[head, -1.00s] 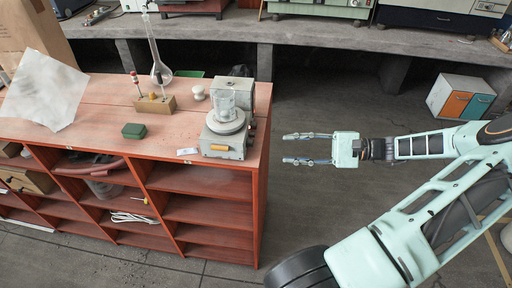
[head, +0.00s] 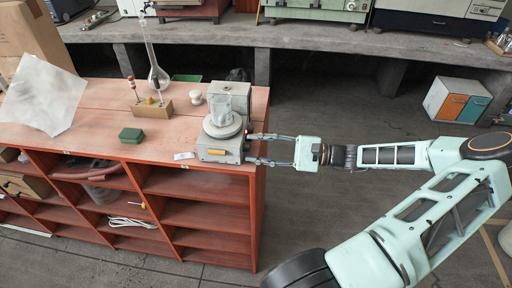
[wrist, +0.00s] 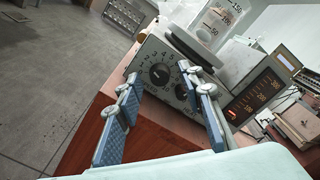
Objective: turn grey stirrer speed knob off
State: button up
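The grey stirrer (head: 218,152) stands at the right end of the red-brown shelf unit, with a glass beaker (head: 219,108) on its round plate. In the wrist view the stirrer's side panel (wrist: 145,58) shows a dark round knob (wrist: 160,73) inside a ring of numbers. A second dark knob (wrist: 181,91) is partly hidden by a finger. I cannot read the pointer setting. My gripper (head: 252,148) is open and level, its fingertips close to the panel; it also shows in the wrist view (wrist: 162,82) with its fingers on either side of the numbered knob. Contact cannot be told.
A lit red scale (wrist: 255,97) is on the stirrer's neighbouring face.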

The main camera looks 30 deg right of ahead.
jog(key=shift+w+a, duration=0.1)
jog(key=shift+c, duration=0.5)
grip_shut()
jog(key=shift+n, duration=0.3)
jog(key=n, duration=0.4)
jog(key=shift+b, duration=0.3)
jog(key=n+b, duration=0.1)
jog(key=n, duration=0.4)
jog(key=shift+n, duration=0.3)
jog(key=shift+o, duration=0.5)
grip_release()
